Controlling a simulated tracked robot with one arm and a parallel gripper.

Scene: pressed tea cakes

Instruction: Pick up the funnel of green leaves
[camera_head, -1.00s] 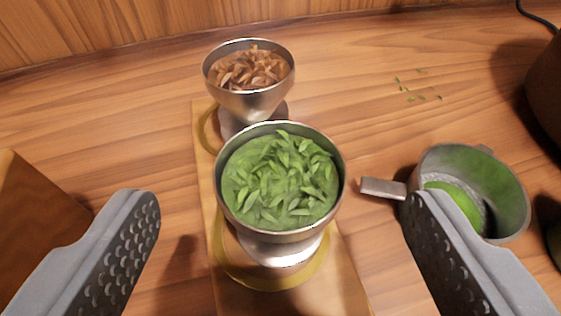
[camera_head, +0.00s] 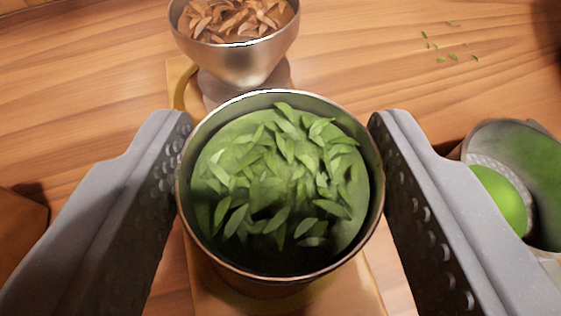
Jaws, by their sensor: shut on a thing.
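The funnel of green leaves (camera_head: 280,185) is a round metal cup filled with green leaves, in the middle of the view. My gripper (camera_head: 281,150) has one finger on each side of it, and both fingers press against its rim. The gripper is shut on the funnel. The funnel's lower part is hidden beneath its own bowl, so I cannot tell whether it still rests on the wooden stand (camera_head: 202,283).
A second metal funnel (camera_head: 235,55), with brown leaves, stands just behind on the same stand. A metal strainer cup (camera_head: 525,170) with a green thing inside is at the right. Loose green leaves (camera_head: 450,45) lie at the back right. A wooden block (camera_head: 18,235) is at the left.

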